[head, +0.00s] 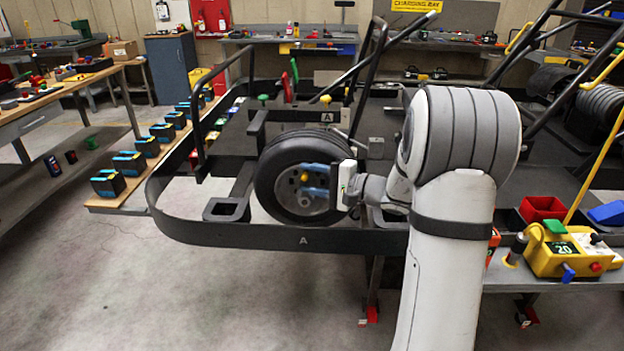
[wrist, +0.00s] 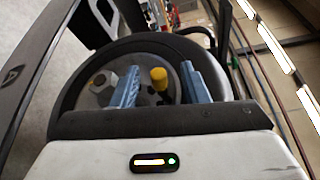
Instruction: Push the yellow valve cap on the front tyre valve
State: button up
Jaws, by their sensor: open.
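The front wheel's black tyre (head: 268,185) stands upright in the kart frame, its grey hub facing my arm. My gripper (head: 308,181) reaches in from the right, its blue fingers in front of the hub. In the wrist view my gripper (wrist: 160,82) is open, and a yellow cylindrical cap (wrist: 159,77) stands between the fingers with a gap on each side. How the cap sits on the valve is hidden. A smaller yellow spot (wrist: 99,80) shows on a grey fitting left of the fingers. One yellow spot also shows by the fingertips in the head view; I cannot tell which.
The black kart bumper (head: 250,235) runs in front of the wheel. A yellow device (head: 560,255) and a red bin (head: 541,208) stand on a shelf at right. Several black-and-blue boxes line a board at left. The floor at front left is clear.

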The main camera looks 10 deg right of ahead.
jog(key=v, duration=0.7)
jog(key=shift+s+d+b, duration=0.25)
jog(key=shift+d+b, duration=0.05)
jog(key=s+a+r+n+g+h+p, duration=0.1)
jog(key=s+a+n+g+h+p, duration=0.35)
jog(key=s+a+g, duration=0.7)
jog(key=s+d+r+n+t+h+p, duration=0.2)
jog(key=s+n+h, duration=0.4)
jog(key=s, duration=0.8)
jog(key=d+t+h+p, duration=0.1)
jog(key=h, duration=0.1)
jog(key=shift+h, duration=0.35)
